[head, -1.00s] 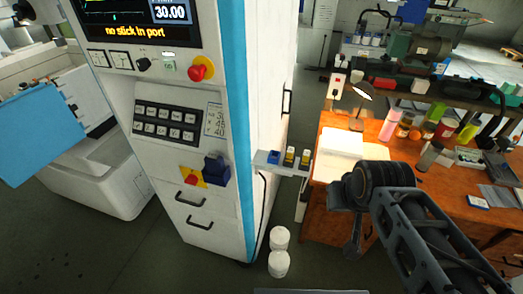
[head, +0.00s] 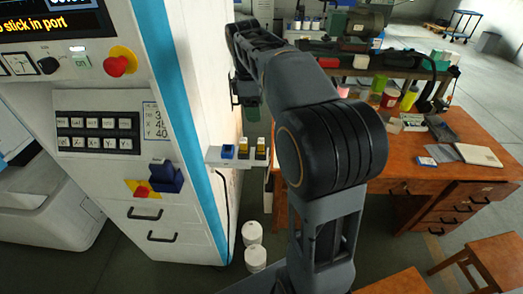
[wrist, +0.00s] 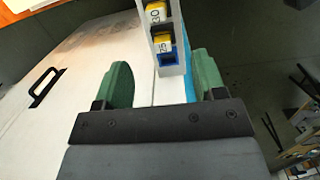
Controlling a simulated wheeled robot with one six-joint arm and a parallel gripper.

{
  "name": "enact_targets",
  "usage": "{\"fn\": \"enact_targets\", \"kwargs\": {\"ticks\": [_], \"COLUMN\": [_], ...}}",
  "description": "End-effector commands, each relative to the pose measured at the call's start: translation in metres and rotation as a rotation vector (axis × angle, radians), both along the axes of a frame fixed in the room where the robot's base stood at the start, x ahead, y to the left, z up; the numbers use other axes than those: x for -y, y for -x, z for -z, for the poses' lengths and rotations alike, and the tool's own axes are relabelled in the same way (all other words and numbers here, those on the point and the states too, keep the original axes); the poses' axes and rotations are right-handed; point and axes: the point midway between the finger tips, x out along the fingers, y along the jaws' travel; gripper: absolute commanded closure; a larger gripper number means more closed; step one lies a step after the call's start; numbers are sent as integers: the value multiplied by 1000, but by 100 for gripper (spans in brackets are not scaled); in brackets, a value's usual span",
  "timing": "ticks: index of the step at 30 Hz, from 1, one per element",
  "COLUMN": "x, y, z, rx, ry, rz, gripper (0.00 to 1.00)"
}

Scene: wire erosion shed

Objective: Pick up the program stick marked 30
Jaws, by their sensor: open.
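The program stick marked 30 (wrist: 157,13) has a yellow label and stands in the narrow shelf rack at the top of the wrist view. A second yellow-labelled stick (wrist: 165,43), which seems to read 25, is beside it, and a blue piece (wrist: 169,59) is nearest my gripper. In the head view, the same rack holds the blue piece (head: 228,152) and two yellow-and-black sticks (head: 252,150), too small to read. My gripper (wrist: 163,80) is open and empty, its green fingers apart on either side of the rack's near end. In the head view it (head: 249,105) is above the rack, partly hidden.
The white machine (head: 180,80) with a blue stripe carries the rack on its side. A wooden desk (head: 420,160) with bottles stands right. White containers (head: 254,258) stand on the floor below the rack.

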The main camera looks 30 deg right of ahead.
Motion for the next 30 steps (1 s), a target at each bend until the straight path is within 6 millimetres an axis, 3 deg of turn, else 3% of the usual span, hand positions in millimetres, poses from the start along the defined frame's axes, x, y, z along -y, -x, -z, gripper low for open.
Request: {"fn": "enact_targets", "kwargs": {"ticks": [12,23,30], "x": [12,15,18], "y": [-1,0,0], "z": [65,90,122], "rx": [-24,-20,-23], "ry": [-1,0,0], "rz": [-32,-30,-31], "gripper": [36,36,36]}}
